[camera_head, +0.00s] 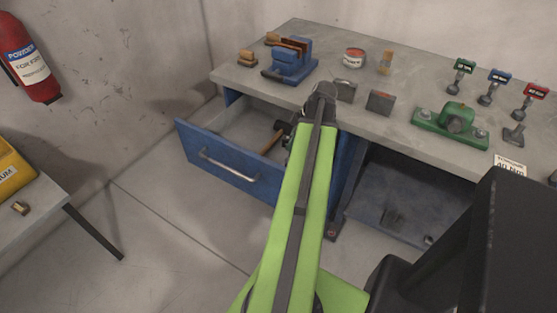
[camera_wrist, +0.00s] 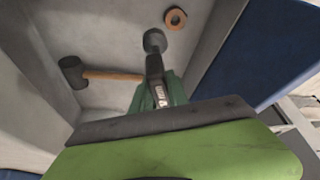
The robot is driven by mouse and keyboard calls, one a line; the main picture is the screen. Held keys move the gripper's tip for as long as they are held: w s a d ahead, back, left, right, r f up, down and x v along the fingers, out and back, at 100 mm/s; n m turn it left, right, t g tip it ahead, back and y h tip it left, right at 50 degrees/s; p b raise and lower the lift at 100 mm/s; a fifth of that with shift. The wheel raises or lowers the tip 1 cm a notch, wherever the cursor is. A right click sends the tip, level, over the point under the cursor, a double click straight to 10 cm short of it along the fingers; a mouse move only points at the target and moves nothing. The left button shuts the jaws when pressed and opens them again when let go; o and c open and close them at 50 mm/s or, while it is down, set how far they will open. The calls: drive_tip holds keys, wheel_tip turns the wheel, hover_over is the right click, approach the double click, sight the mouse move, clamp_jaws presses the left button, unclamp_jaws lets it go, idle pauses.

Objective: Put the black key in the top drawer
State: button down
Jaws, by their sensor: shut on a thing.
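In the wrist view, my gripper (camera_wrist: 157,88) with green fingers is shut on the black key (camera_wrist: 154,62). The key has a dark labelled handle between the fingers and a round grey end pointing away from me. The open top drawer (camera_head: 230,166) is blue with a metal handle and a grey inside. In the wrist view, the key appears over the grey drawer floor (camera_wrist: 110,40); I cannot tell how high above it.
A mallet (camera_wrist: 105,76) with a wooden handle and a copper-coloured ring (camera_wrist: 175,18) lie in the drawer. The workbench (camera_head: 220,77) above holds a blue vise (camera_head: 290,62), a green fixture (camera_head: 452,124) and green, blue and red labelled keys. Some drawer floor is clear.

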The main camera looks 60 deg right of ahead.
drive_tip(key=w+a+f, duration=0.1)
drive_tip(key=w+a+f+b, duration=0.1)
drive_tip(key=shift+w+f, duration=0.25)
drive_tip(key=shift+w, duration=0.1)
drive_tip(key=b+x, duration=0.2)
drive_tip(key=s+b+x, duration=0.1)
drive_tip(key=b+x, duration=0.1)
drive_tip(key=shift+w+d+f+b, duration=0.1)
drive_tip(key=shift+f+b, duration=0.3)
drive_tip(key=c, duration=1.3)
unclamp_jaws()
drive_tip(key=shift+r, duration=0.15)
drive_tip(key=p+v, duration=1.1)
drive_tip(key=shift+r, duration=0.4)
drive_tip(key=shift+r+p, duration=0.2)
drive_tip(key=shift+p, duration=0.15)
drive_tip(key=shift+s, duration=0.2)
